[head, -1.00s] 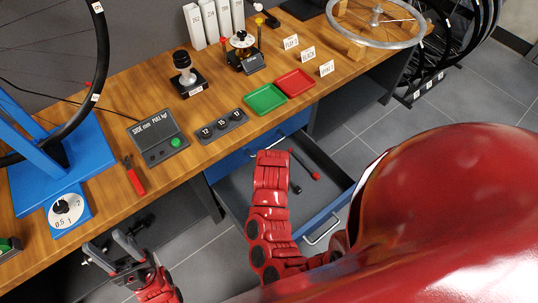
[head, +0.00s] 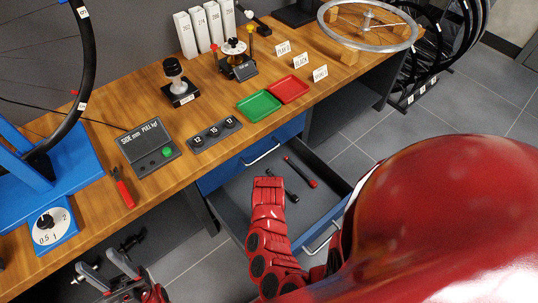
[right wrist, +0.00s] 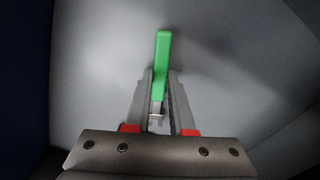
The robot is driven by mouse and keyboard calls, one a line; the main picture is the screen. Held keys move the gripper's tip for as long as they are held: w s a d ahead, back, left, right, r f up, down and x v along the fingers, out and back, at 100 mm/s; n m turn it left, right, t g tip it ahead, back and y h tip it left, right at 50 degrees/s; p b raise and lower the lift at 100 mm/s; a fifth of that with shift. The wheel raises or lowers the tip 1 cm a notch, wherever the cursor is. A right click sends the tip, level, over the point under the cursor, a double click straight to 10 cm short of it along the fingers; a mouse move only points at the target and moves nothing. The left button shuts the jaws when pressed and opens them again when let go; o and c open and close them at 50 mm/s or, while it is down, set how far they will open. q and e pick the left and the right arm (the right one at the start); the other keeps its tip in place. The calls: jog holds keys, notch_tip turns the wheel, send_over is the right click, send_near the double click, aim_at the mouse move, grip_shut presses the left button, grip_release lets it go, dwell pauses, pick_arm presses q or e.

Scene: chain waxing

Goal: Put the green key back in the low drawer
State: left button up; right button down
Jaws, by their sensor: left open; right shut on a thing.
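The green key (right wrist: 162,66) shows in the right wrist view, with a green handle and a short metal shaft. My right gripper (right wrist: 160,92) is shut on it, with the handle pointing away from the palm over a plain grey surface. In the head view my right arm reaches over the open low drawer (head: 232,196); its gripper and the key are hidden there. The drawer is pulled out below the bench, with a red-ended tool (head: 301,172) and a dark tool (head: 285,187) inside. My left gripper (head: 105,275) is open and empty at the lower left, in front of the bench.
A shut blue drawer (head: 235,163) sits above the open one. The wooden bench (head: 220,165) holds a green tray (head: 258,105), a red tray (head: 289,89), a row of numbered pieces (head: 214,134), a gauge box (head: 148,150) and red-handled pliers (head: 123,188).

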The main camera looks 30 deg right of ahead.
jog(key=shift+f, duration=0.1)
jog(key=c, duration=1.2)
grip_release()
jog(key=shift+f, duration=0.1)
jog(key=shift+c, duration=0.2)
jog(key=o, duration=0.5)
jog(key=shift+c, duration=0.2)
jog(key=shift+r, duration=0.3)
notch_tip(320, 180, up, 12)
jog(key=p, duration=0.3)
